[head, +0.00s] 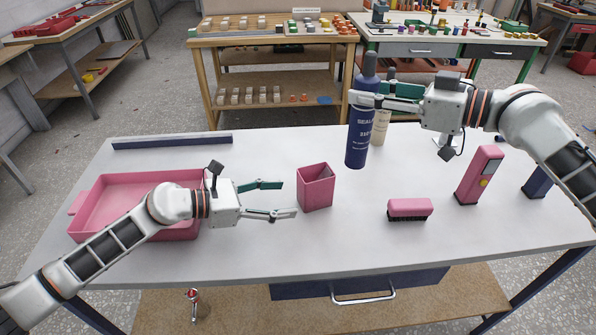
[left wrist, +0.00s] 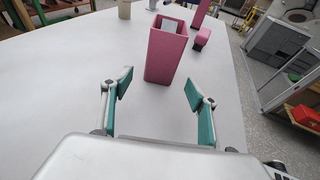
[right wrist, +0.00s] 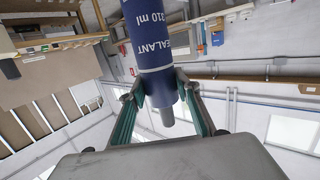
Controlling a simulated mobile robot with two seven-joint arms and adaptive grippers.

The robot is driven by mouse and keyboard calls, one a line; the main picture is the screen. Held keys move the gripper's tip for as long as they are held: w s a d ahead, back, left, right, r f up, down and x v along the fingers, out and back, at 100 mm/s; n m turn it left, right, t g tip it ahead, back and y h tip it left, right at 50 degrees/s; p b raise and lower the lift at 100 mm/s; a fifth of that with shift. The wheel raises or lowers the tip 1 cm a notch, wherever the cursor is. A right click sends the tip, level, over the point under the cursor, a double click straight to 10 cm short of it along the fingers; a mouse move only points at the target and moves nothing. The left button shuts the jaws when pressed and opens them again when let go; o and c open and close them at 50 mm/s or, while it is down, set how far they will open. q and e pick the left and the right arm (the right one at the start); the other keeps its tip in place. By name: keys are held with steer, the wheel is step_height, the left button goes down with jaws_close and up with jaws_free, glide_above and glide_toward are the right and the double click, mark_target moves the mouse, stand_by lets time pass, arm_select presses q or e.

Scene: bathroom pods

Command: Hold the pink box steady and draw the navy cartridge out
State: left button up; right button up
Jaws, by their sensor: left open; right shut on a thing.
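The pink box (head: 315,188) stands upright on the table, open at the top, and its inside looks empty in the head view. It also shows in the left wrist view (left wrist: 165,55). My left gripper (head: 288,199) is open just left of the box, fingers pointing at it, apart from it. The navy cartridge (head: 356,142), labelled sealant, is upright in the air, to the right of the box and higher than its rim. My right gripper (head: 362,98) is shut on the cartridge near its top; the right wrist view shows the cartridge (right wrist: 155,55) between the fingers.
A pink tray (head: 90,215) lies at the table's left and a navy strip (head: 172,142) at the back. A beige bottle (head: 381,130) stands behind the cartridge. A pink brush (head: 409,209) and a pink upright device (head: 479,175) are at right. The front middle is clear.

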mark_target(375, 67)
arm_select(q)
steer(key=v, duration=0.5)
steer(key=shift+s+a, duration=0.15)
steer(key=shift+a, duration=0.1)
steer(key=shift+s+a+r, duration=0.1)
steer(key=shift+a+r, duration=0.2)
steer(key=shift+a, duration=0.05)
arm_select(e)
steer(key=shift+r+p, duration=2.65)
arm_select(q)
step_height(375, 67, up, 6)
steer(key=shift+f, duration=0.25)
arm_select(e)
steer(key=shift+f, duration=0.1)
